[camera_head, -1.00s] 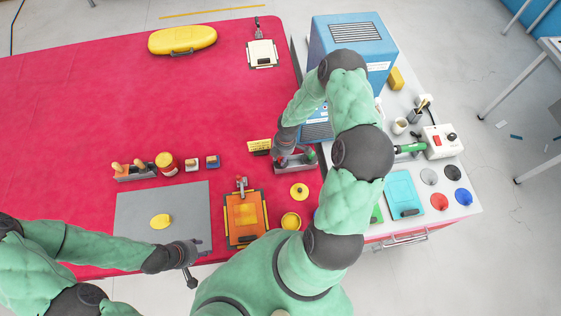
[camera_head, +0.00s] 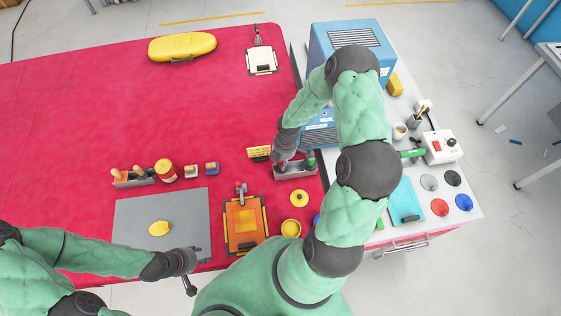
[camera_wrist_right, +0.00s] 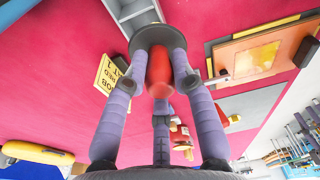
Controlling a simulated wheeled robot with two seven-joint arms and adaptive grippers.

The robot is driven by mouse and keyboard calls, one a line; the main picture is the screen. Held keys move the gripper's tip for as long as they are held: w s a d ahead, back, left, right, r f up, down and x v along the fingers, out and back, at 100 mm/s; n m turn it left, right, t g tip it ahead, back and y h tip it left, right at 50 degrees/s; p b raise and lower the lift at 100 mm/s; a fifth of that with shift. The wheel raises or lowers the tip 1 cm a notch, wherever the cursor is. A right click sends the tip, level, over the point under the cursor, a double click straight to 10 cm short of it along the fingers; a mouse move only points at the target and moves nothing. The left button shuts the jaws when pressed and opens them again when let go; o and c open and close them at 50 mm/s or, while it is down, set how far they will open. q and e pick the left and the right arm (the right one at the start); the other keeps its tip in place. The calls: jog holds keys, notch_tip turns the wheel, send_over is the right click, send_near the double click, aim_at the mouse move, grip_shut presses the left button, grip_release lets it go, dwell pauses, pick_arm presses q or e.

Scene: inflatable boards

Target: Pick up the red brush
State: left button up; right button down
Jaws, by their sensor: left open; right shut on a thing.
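The red brush (camera_wrist_right: 159,72) shows in the right wrist view as a red handle with a dark round base at its far end. My right gripper (camera_wrist_right: 158,85) is shut on the red handle, its fingers around it. In the head view my right gripper (camera_head: 284,155) is over the grey holder (camera_head: 296,173), and the brush is mostly hidden there. In the wrist view the brush's base covers part of the grey holder (camera_wrist_right: 128,12). My left gripper (camera_head: 189,277) is open and empty at the table's front edge, beside the grey mat.
A green-handled tool (camera_head: 311,161) stands in the holder's right part. A yellow sign (camera_head: 259,153) is just left of it. An orange board (camera_head: 243,222) and yellow pots (camera_head: 291,228) lie in front. A blue box (camera_head: 318,48) and white side table (camera_head: 455,215) are right.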

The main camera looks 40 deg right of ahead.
jog(key=s+a+r+b, duration=0.1)
jog(key=s+a+r, duration=0.5)
jog(key=s, duration=0.5)
jog(key=shift+r, duration=1.05)
jog(key=c, duration=1.8)
grip_release()
jog(key=shift+c, duration=1.1)
